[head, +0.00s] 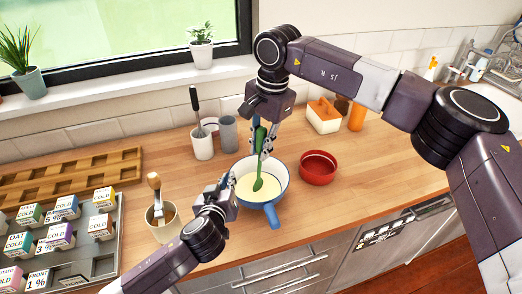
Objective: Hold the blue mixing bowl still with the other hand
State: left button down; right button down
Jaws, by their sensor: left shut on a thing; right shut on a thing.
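The blue mixing bowl (280,194) stands upright on the wooden counter with a pale cream mixture (246,188) in it. Its blue handle points toward the front edge. My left gripper (230,182) is at the bowl's left rim and is shut on it; the fingertips are small in view. My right gripper (262,147) is above the bowl and shut on a green spoon (259,180). The spoon stands nearly upright, with its head in the mixture.
A red bowl (318,168) stands close to the right. A cream pot with a wooden-handled tool (162,218) is left of my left gripper. A white utensil cup (202,143) and grey cup (228,134) stand behind. A tray of cartons (112,262) fills the left.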

aim_at(261, 128)
pick_arm(q)
jog(key=shift+f, duration=0.2)
pick_arm(e)
jog(key=shift+r, duration=0.1)
jog(key=shift+s+d+r, duration=0.1)
jog(key=shift+s+r, duration=0.1)
jog(key=shift+r, duration=1.2)
jog(key=shift+s+d+r, duration=0.1)
jog(key=shift+s+r, duration=0.1)
jog(key=shift+r, duration=1.2)
jog(key=shift+s+r, duration=0.2)
jog(key=shift+r, duration=1.2)
jog(key=shift+r, duration=1.95)
jog(key=s+d+r, duration=0.2)
jog(key=d+r, duration=0.2)
jog(key=d, duration=0.3)
jog(key=shift+s+d, duration=0.25)
jog(key=shift+d, duration=0.1)
